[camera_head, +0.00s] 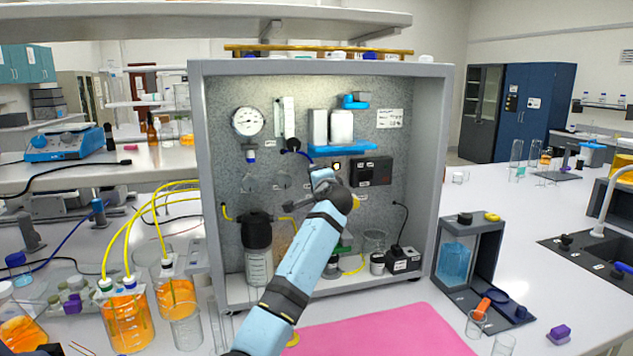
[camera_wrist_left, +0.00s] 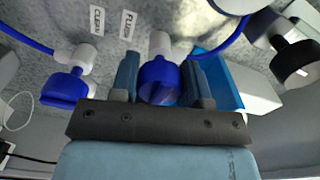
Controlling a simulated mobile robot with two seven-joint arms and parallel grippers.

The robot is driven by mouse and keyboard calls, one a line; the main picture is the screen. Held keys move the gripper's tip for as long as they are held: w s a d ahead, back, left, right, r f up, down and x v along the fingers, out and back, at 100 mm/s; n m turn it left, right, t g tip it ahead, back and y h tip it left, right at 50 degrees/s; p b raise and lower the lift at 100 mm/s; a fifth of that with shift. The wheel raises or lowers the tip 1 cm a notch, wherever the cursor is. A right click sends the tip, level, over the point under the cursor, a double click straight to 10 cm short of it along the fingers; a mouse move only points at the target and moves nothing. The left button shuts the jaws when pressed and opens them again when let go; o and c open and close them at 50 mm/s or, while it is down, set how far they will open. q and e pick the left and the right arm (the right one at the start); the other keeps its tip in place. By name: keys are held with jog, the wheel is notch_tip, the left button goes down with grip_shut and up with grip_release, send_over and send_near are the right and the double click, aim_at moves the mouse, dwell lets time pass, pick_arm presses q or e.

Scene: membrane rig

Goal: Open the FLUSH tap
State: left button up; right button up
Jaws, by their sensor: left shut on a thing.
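The FLUSH tap (camera_wrist_left: 158,82) has a blue knob on a white stem and sits under the FLUSH label (camera_wrist_left: 128,25) in the left wrist view. My left gripper (camera_wrist_left: 160,76) has one finger on each side of this knob and is shut on it. In the head view my left gripper (camera_head: 325,178) is at the rig's back panel, and it and the arm hide the tap. A second blue tap (camera_wrist_left: 70,85) is to the left, near a label that seems to read CLEAN. My right gripper is not in view.
The grey rig frame (camera_head: 445,150) surrounds the panel. It holds a pressure gauge (camera_head: 248,121), a blue shelf (camera_head: 345,151) and a black-lidded vessel (camera_head: 258,250). Beakers of orange liquid (camera_head: 128,318) with yellow tubes stand at left. A pink mat (camera_head: 390,333) lies bare in front.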

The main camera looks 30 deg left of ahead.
pick_arm(q)
jog(key=o, duration=0.9)
jog(key=shift+o, duration=0.2)
jog(key=b+v, duration=0.1)
jog(key=v, duration=1.2)
jog(key=shift+s+d, duration=0.25)
jog(key=shift+s, duration=0.05)
